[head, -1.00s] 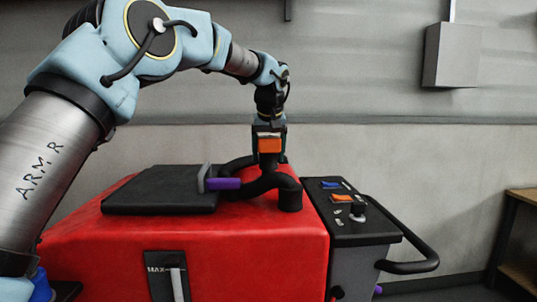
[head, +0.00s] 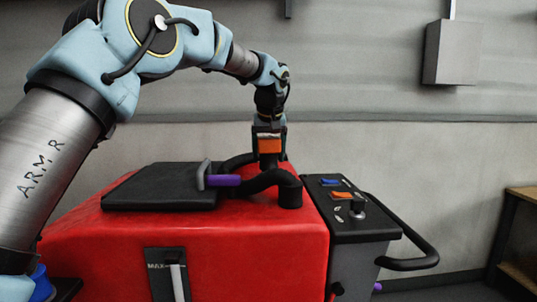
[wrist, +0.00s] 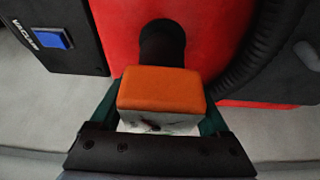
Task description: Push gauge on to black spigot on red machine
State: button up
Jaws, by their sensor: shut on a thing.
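My gripper (wrist: 160,125) is shut on the gauge, an orange block with a white, dark-marked face (wrist: 160,103). Its teal fingers lie along both sides of the block. In the head view the gauge (head: 270,146) hangs beneath my downturned wrist, above the back of the red machine (head: 230,242). In the wrist view the black spigot (wrist: 162,45) stands out from the red surface just beyond the gauge. The gauge hides the spigot's near end, so I cannot tell whether they touch.
A thick black hose (head: 289,190) curves over the machine top near the gripper. A black lid (head: 160,188) with a purple-gripped lever (head: 222,180) lies to the left. A control panel (head: 345,205) and black handle (head: 420,262) are at the right. A wall stands behind.

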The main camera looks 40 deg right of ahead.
aim_at(268, 136)
jog(key=shift+f+b, duration=0.5)
jog(key=shift+f, duration=0.6)
jog(key=o, duration=1.2)
jog(key=shift+r, duration=0.2)
notch_tip(268, 136, up, 8)
jog(key=p, duration=0.7)
jog(key=shift+r+p, duration=0.25)
jog(key=shift+p, duration=0.15)
jog(key=shift+f, duration=0.1)
